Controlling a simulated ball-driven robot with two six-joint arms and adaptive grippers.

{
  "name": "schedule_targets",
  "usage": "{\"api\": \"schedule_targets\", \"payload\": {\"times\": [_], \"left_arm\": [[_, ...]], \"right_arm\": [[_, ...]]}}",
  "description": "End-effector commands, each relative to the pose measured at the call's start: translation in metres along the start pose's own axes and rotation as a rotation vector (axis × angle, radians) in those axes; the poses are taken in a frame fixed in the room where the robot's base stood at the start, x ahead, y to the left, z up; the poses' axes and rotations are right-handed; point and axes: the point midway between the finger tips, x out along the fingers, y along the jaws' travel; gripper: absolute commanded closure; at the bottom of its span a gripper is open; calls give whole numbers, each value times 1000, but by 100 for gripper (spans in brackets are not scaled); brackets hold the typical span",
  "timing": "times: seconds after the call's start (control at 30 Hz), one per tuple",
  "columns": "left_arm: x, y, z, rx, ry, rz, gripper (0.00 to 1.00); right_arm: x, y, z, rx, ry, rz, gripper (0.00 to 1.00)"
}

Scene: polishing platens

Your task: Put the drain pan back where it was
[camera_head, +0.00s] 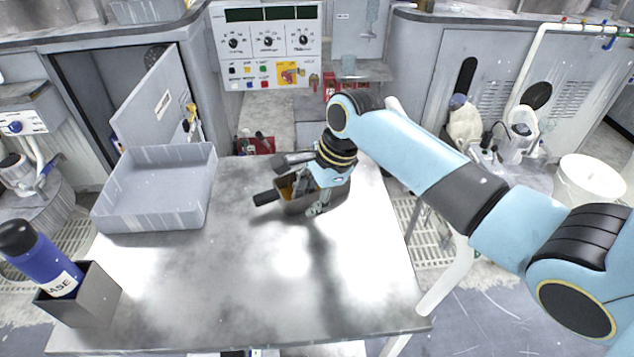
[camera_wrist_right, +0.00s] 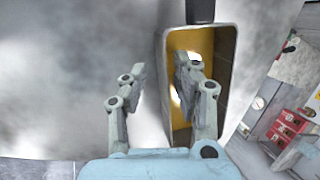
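The drain pan (camera_head: 298,207) is a small grey rectangular pan with a black handle pointing left, standing on the worktable near its back edge. Yellow-orange shows inside it. In the right wrist view the pan (camera_wrist_right: 228,70) is right of centre, its handle at the top. My right gripper (camera_head: 309,194) is down at the pan and partly covers it in the head view. In the wrist view my right gripper (camera_wrist_right: 159,68) is open, one finger outside the pan's near wall and the other over its inside, with gaps to the wall. My left gripper is not in view.
The worktable (camera_head: 220,290) has a large grey tray (camera_head: 150,215) at left and a blue bottle (camera_head: 45,262) in a grey holder (camera_head: 85,300) at front left. The table's middle and front are clear. A control panel (camera_head: 268,45) stands behind; a white bucket (camera_head: 590,182) is at right.

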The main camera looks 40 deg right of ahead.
Motion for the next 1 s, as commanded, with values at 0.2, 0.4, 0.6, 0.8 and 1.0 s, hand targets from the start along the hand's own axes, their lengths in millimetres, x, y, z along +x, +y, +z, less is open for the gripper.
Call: {"api": "schedule_targets", "payload": {"times": [0.2,0.4,0.6,0.8,1.0], "left_arm": [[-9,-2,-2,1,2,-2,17],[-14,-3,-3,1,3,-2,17],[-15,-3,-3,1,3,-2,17],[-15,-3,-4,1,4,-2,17],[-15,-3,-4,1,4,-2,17]], "right_arm": [[-47,-1,0,-4,2,-4,71],[-89,-1,0,-4,2,-2,71],[-111,0,0,-2,0,-1,71],[-115,0,0,-1,0,0,71],[-114,0,0,-1,0,0,71]]}}
